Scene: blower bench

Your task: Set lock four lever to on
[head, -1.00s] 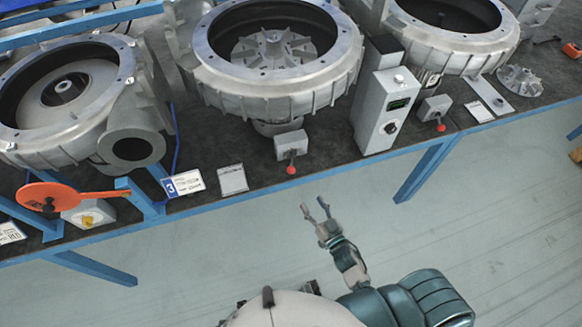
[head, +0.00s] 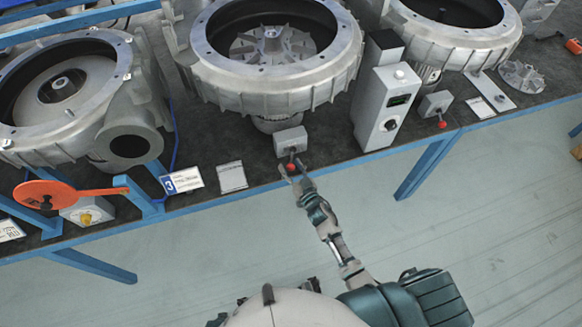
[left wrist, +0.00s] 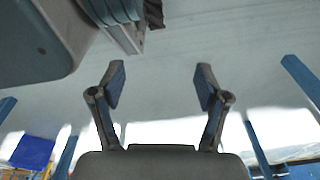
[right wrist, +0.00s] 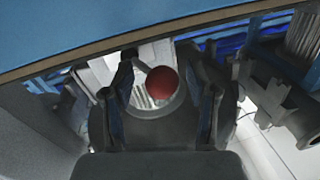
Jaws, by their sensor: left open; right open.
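A small grey lock box (head: 290,141) sits at the front edge of the bench, below the middle blower. Its short lever ends in a red ball knob (head: 291,166) and points toward the bench's front edge. I cannot read a number four on it. My right gripper (head: 289,171) is open at the knob. In the right wrist view the red knob (right wrist: 162,83) shows between the two open fingers; whether they touch it I cannot tell. My left gripper (left wrist: 161,68) is open and empty over the floor in the left wrist view. It is outside the head view.
A similar grey box with a red-knobbed lever (head: 441,123) stands to the right, past a tall control box (head: 385,108). A plate marked 3 (head: 182,181), a white card (head: 232,177) and an orange lever (head: 60,193) are to the left. Floor in front is clear.

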